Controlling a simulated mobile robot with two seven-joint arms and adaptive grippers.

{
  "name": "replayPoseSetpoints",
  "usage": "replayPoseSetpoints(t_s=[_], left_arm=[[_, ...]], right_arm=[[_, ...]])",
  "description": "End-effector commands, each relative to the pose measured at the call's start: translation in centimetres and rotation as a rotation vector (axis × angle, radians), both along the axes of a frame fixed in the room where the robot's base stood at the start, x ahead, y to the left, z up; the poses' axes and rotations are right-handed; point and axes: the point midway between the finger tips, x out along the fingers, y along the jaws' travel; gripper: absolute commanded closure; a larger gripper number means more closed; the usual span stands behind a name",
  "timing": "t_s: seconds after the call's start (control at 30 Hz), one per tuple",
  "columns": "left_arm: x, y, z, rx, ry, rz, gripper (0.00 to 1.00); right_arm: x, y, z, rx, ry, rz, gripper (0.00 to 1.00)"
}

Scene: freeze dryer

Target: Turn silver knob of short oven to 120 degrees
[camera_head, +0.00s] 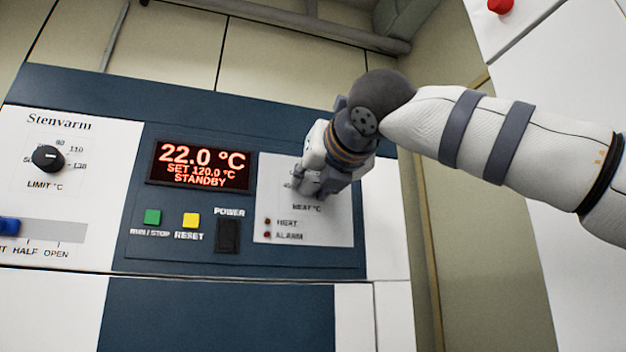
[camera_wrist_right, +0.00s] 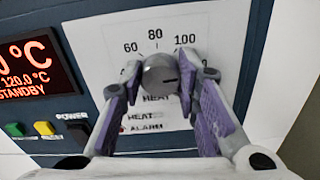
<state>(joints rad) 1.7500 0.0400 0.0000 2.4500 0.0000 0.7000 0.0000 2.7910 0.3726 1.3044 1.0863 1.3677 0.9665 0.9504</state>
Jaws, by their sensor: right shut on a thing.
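The silver knob (camera_wrist_right: 158,72) sits on the white dial plate of the oven's panel, below the marks 60, 80 and 100 in the right wrist view. Its dark pointer line points to the right. My right gripper (camera_wrist_right: 168,78) has its purple-padded fingers on both sides of the knob and is shut on it. In the head view the right gripper (camera_head: 316,182) covers the knob and most of its scale. The display (camera_head: 201,165) reads 22.0 °C, SET 120.0 °C, STANDBY. My left gripper is not in view.
Left of the dial are a green button (camera_head: 152,217), a yellow button (camera_head: 190,220) and a dark power switch (camera_head: 228,236). A black limit knob (camera_head: 47,158) and a blue slider handle (camera_head: 9,226) are at the far left. A red button (camera_head: 500,5) is at the top right.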

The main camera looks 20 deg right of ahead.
Motion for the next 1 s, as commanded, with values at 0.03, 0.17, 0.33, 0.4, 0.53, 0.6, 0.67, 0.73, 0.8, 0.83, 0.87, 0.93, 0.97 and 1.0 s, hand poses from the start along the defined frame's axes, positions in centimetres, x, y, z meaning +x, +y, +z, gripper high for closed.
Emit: replayPoseSetpoints(t_s=[0.03,0.17,0.33,0.4,0.53,0.6,0.67,0.73,0.8,0.83,0.87,0.93,0.97,1.0], left_arm=[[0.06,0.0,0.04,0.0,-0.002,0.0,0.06],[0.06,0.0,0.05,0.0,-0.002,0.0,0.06],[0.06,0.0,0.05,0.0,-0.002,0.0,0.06],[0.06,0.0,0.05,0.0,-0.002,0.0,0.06],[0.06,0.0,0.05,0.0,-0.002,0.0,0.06],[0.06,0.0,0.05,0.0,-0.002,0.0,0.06],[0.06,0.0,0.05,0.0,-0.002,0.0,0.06],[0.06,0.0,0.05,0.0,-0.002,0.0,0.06],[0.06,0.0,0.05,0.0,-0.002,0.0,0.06],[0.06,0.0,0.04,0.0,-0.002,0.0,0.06],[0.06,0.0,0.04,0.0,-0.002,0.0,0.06],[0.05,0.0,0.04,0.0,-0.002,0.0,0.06],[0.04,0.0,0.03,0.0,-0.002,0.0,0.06],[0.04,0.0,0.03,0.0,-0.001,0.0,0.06]], right_arm=[[-0.2,-0.13,0.45,0.017,-0.01,0.0,0.99],[-0.2,-0.15,0.47,0.057,-0.009,0.0,0.99],[-0.22,-0.16,0.48,0.084,-0.009,-0.001,0.99],[-0.22,-0.16,0.48,0.089,-0.008,0.0,0.99],[-0.22,-0.16,0.47,0.092,-0.008,0.0,0.99],[-0.21,-0.16,0.47,0.092,-0.008,0.0,0.99],[-0.21,-0.16,0.47,0.092,-0.008,0.0,0.99],[-0.21,-0.15,0.46,0.092,-0.008,0.0,0.99],[-0.21,-0.15,0.46,0.091,-0.008,0.0,0.64],[-0.21,-0.15,0.45,0.091,-0.008,0.0,0.57],[-0.2,-0.15,0.42,0.091,-0.007,-0.001,0.51],[-0.18,-0.12,0.35,0.091,-0.005,-0.001,0.51],[-0.16,-0.1,0.31,0.09,-0.004,-0.001,0.51],[-0.14,-0.1,0.27,0.09,-0.003,-0.001,0.51]])
